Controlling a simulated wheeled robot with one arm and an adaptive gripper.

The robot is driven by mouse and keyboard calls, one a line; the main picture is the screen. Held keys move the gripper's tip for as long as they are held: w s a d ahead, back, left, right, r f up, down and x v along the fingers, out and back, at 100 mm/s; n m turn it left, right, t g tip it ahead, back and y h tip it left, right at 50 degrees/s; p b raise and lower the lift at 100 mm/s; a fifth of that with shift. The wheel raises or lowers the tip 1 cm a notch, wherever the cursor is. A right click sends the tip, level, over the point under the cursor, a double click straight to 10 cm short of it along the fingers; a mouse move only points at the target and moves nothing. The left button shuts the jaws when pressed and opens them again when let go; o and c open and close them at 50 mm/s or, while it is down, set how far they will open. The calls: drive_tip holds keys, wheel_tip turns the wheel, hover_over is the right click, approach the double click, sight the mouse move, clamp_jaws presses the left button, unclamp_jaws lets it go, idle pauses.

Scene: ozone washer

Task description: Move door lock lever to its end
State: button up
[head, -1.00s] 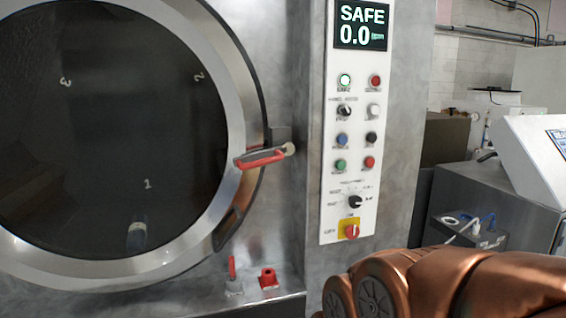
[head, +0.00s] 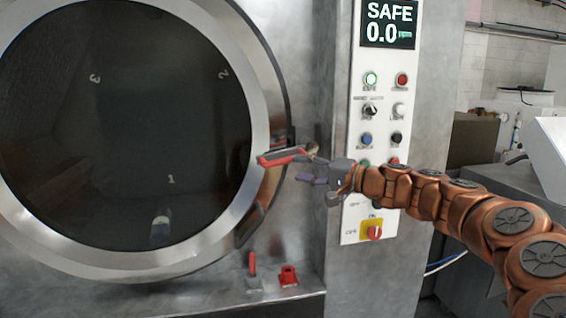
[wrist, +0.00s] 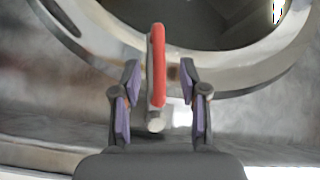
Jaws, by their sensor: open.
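The red door lock lever (head: 282,156) sits at the right edge of the round washer door (head: 262,120) and points left, nearly level, in the head view. In the wrist view the red lever (wrist: 159,65) lies between the two purple-padded fingers of my gripper (wrist: 160,112), with a visible gap on each side. My gripper (head: 310,172) is open at the lever's pivot end in the head view. The fingers partly overlap the lever there, and contact is hard to tell.
The control panel (head: 376,100) with its SAFE display (head: 389,22) stands right of the lever, partly behind my arm. A small red-handled part (head: 252,264) and a red fitting (head: 289,276) stand on the ledge below.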

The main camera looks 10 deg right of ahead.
sight(286, 162)
drive_tip(key=shift+w+d+r, duration=0.1)
drive_tip(key=shift+w+d, duration=0.35)
drive_tip(key=shift+w, duration=0.15)
drive_tip(key=shift+p+x, duration=1.3)
drive_tip(key=shift+x, duration=2.25)
clamp_jaws()
